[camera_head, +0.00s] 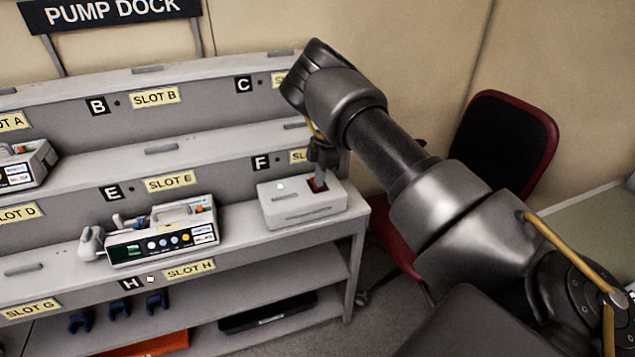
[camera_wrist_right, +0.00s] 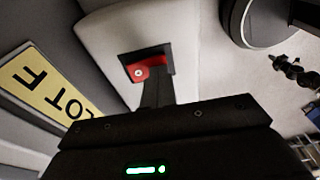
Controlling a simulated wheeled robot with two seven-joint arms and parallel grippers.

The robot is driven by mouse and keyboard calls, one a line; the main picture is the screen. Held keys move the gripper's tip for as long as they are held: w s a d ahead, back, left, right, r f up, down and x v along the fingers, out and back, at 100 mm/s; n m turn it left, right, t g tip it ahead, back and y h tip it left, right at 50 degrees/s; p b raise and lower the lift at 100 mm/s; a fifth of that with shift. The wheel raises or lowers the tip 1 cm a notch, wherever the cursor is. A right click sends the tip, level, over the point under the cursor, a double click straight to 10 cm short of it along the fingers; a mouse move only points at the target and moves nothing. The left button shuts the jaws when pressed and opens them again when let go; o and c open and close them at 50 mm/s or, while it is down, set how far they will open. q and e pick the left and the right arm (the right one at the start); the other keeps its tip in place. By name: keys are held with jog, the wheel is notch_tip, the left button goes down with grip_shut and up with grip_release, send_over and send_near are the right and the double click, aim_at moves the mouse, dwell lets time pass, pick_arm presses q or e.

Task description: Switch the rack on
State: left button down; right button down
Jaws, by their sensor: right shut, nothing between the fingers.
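The rack is a grey stepped dock (camera_head: 225,165) with lettered slots under a PUMP DOCK sign. A white box (camera_head: 290,214) sits at the right end of its shelf, below the slot F label. A red rocker switch (camera_wrist_right: 160,66) in a dark recess is on the box's top; it also shows in the head view (camera_head: 312,185), partly behind my fingers. My right gripper (camera_head: 320,183) points down at the switch, shut and empty. In the right wrist view its fingertips (camera_wrist_right: 156,84) overlap the switch's near edge; I cannot tell if they press it. My left gripper is out of view.
A pump (camera_head: 165,240) stands left of the box, below slot E. Another pump (camera_head: 22,168) is at the left edge. A dark chair with a red edge (camera_head: 505,140) stands right of the rack, behind my right arm. A table (camera_head: 600,220) is at far right.

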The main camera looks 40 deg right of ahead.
jog(key=shift+r+p, duration=0.75)
jog(key=shift+r, duration=0.15)
notch_tip(320, 180, up, 2)
jog(key=shift+r+p, duration=0.1)
jog(key=shift+p, duration=0.85)
notch_tip(320, 180, up, 3)
jog(key=p, duration=0.2)
jog(key=shift+p, duration=0.3)
